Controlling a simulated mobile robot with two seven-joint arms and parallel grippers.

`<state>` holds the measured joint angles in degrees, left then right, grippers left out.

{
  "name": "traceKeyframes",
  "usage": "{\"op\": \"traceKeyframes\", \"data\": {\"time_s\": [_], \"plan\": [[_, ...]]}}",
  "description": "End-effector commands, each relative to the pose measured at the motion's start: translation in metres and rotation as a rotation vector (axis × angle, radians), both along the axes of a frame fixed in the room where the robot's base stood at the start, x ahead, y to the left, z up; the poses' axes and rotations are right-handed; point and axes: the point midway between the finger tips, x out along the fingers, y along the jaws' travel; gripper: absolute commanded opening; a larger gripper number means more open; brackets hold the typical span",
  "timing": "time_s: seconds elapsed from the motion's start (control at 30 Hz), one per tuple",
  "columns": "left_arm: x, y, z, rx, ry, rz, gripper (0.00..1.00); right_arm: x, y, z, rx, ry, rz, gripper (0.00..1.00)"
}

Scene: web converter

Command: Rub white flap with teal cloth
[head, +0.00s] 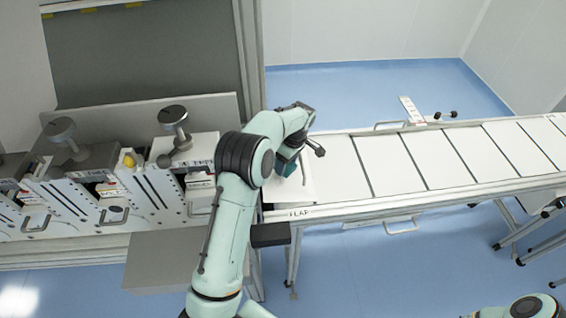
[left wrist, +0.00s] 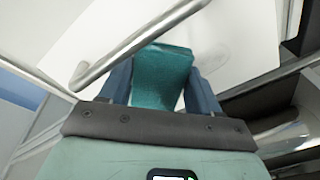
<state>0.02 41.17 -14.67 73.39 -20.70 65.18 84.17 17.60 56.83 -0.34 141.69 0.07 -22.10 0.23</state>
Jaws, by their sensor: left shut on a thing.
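The white flap (head: 300,189) is the panel at the left end of the conveyor, above the "FLAP" label. It fills much of the left wrist view (left wrist: 245,40), with a faint grey smudge on it to the right of the cloth. My left gripper (head: 290,160) is over the flap. It is shut on the teal cloth (left wrist: 160,75), which sits between its two dark fingers. The cloth's far end is at or close to the flap surface; I cannot tell if it touches. A metal handle (left wrist: 135,45) crosses beside the cloth. My right gripper is not in view.
The conveyor's white slats (head: 430,158) run to the right. A grey machine with knobs (head: 173,117) and slotted plates stands at the left. A dark block (head: 270,235) sits at the flap's front corner. Blue floor (head: 390,270) is open in front.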

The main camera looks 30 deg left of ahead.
Motion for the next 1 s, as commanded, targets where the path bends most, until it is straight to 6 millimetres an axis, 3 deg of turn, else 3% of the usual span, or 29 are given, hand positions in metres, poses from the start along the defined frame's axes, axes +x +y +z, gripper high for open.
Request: {"op": "traceKeyframes", "data": {"time_s": [0.03, 0.3, 0.7, 1.0], "plan": [[0.005, -0.016, -0.007, -0.017, -0.002, -0.017, 0.38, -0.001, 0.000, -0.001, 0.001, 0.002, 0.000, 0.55], [0.018, -0.033, -0.008, -0.021, -0.006, -0.022, 0.38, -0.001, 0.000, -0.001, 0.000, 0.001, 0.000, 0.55], [0.038, -0.020, -0.004, -0.021, -0.015, -0.020, 0.38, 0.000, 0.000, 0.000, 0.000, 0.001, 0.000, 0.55], [0.034, -0.012, -0.002, -0.019, -0.014, -0.018, 0.38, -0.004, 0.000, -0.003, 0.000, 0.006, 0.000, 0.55]]}}
